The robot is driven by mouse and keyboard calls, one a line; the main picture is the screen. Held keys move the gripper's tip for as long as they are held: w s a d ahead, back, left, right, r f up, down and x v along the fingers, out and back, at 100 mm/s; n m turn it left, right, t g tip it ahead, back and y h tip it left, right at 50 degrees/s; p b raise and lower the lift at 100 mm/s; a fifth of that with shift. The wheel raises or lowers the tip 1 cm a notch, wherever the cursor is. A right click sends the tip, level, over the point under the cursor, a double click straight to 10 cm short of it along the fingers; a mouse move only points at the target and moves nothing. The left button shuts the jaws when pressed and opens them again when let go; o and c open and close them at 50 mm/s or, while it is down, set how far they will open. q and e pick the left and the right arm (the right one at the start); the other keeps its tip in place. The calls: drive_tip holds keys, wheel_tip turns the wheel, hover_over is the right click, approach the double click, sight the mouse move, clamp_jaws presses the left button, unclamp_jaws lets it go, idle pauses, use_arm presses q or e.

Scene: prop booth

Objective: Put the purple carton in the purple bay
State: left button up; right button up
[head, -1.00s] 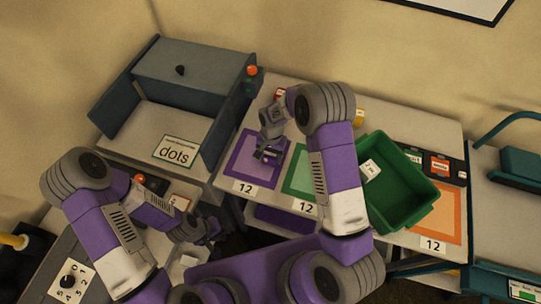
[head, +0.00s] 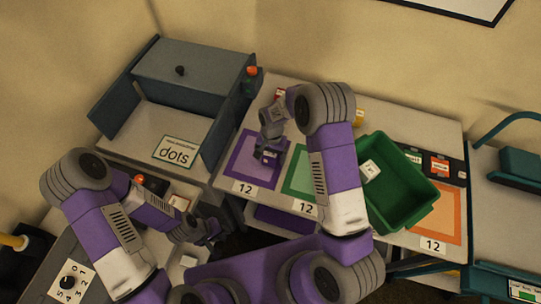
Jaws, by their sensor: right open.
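The purple bay (head: 237,171) is a purple-bordered square on the table, with a "12" card at its front edge. A small purple block, which looks like the purple carton (head: 270,158), stands inside the bay, partly covered by my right gripper. My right gripper (head: 267,152) is open and points down over the bay, right at the carton. The image is too small to tell whether the fingers touch it. My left gripper (head: 212,232) is low at the left, away from the bay; its fingers are too dark and small to read.
A green bin (head: 400,205) stands tilted in the picture right of my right arm, partly over an orange bay (head: 449,212). A green bay (head: 297,184) lies beside the purple one.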

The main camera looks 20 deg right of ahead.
drive_tip(key=r, duration=0.7)
drive_tip(key=w+r+p, duration=0.1)
drive_tip(key=r, duration=0.3)
drive_tip(key=shift+d+r, duration=0.25)
drive_tip(key=shift+d, duration=0.1)
